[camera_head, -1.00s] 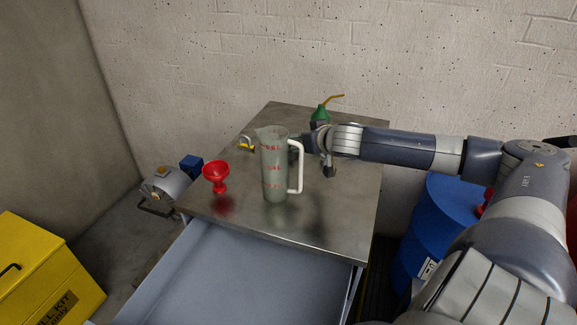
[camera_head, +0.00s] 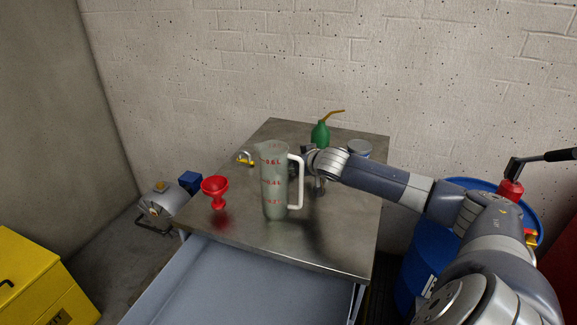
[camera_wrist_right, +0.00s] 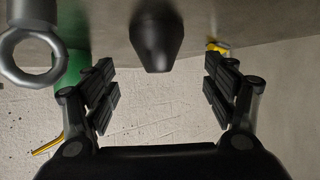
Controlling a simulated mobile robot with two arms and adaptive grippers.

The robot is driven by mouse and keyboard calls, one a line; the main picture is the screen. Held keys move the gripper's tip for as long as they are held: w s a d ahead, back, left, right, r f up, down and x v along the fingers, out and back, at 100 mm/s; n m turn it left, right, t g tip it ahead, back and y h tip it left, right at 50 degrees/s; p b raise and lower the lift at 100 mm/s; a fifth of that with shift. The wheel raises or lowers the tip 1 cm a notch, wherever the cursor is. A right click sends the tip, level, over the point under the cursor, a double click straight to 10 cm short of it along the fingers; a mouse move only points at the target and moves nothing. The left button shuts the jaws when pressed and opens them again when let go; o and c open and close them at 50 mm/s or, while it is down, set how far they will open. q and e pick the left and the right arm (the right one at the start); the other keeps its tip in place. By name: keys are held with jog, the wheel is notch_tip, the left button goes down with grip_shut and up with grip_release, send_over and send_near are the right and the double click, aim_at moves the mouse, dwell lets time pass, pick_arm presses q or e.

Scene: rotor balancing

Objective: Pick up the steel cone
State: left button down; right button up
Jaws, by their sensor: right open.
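In the right wrist view a dark tapered piece, which looks like the steel cone (camera_wrist_right: 157,38), stands at the top middle. It lies between the lines of the two fingers but beyond their tips, with a gap on each side. My right gripper (camera_wrist_right: 160,88) is open and empty. In the head view my right gripper (camera_head: 306,158) is over the table, behind the jug's handle. I cannot make out the cone in the head view; the jug and my gripper cover that area. My left gripper is not in view.
The clear measuring jug (camera_head: 274,190) stands in front of my right gripper. A red funnel (camera_head: 215,190) and a yellow-pinned shackle (camera_head: 244,158) are to the left, a green oil can (camera_head: 320,134) behind. A steel ring (camera_wrist_right: 32,55) shows left in the wrist view. The table's front right (camera_head: 335,245) is clear.

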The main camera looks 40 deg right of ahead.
jog(key=shift+p+x, duration=0.4)
jog(key=shift+x, duration=2.25)
jog(key=shift+s+f, duration=0.1)
jog(key=c, duration=1.4)
